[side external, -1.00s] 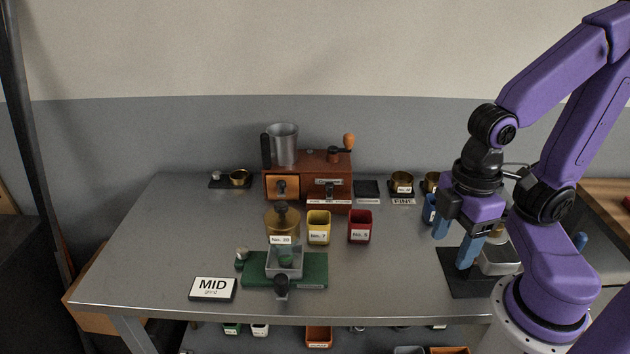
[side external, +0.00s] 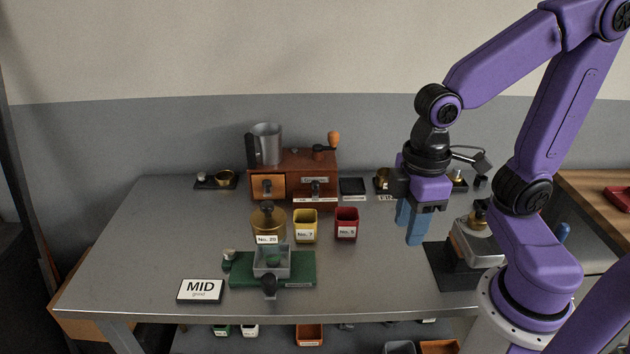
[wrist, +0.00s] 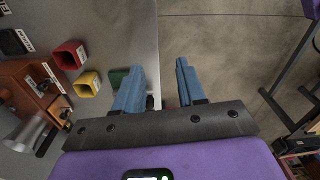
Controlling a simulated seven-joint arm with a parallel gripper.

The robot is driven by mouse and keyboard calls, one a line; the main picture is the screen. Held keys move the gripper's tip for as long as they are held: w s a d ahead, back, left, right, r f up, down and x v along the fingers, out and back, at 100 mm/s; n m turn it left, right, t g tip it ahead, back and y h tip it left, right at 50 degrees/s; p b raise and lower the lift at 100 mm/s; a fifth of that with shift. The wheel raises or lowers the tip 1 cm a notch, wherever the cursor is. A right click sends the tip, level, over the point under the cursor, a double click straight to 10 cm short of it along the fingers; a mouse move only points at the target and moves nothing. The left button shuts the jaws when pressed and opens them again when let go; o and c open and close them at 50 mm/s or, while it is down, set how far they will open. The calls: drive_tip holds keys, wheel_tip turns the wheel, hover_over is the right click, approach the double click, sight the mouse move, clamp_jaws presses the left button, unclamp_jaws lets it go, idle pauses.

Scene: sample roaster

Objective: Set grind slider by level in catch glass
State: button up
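A red-brown wooden grinder (side external: 322,186) with a metal hopper (side external: 266,145) stands at the back of the table. An orange drawer with a black knob (side external: 268,187) is on its front left, and a dark knob on a labelled panel (side external: 316,187) is to the right; I cannot tell whether that is the slider. An amber vessel (side external: 267,221) tagged No. 20 stands in front; I cannot tell whether it is the catch glass, or its level. My gripper (side external: 408,233) is above the table, right of the red cup, open and empty; its blue fingers are apart in the wrist view (wrist: 159,66).
A yellow cup (side external: 305,226) and a red cup (side external: 346,224) stand before the grinder. A silver device (side external: 474,243) sits on a dark mat (side external: 438,266) at right.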

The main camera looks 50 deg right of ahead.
drive_tip(key=w+a+r+m, duration=0.2)
drive_tip(key=w+m, duration=0.3)
drive_tip(key=w, duration=0.8)
drive_tip(key=m, duration=1)
hover_over(315, 183)
drive_tip(key=f, duration=0.1)
wheel_tip(315, 183, down, 18)
drive_tip(key=shift+d+r, duration=0.1)
drive_tip(key=shift+r, duration=0.15)
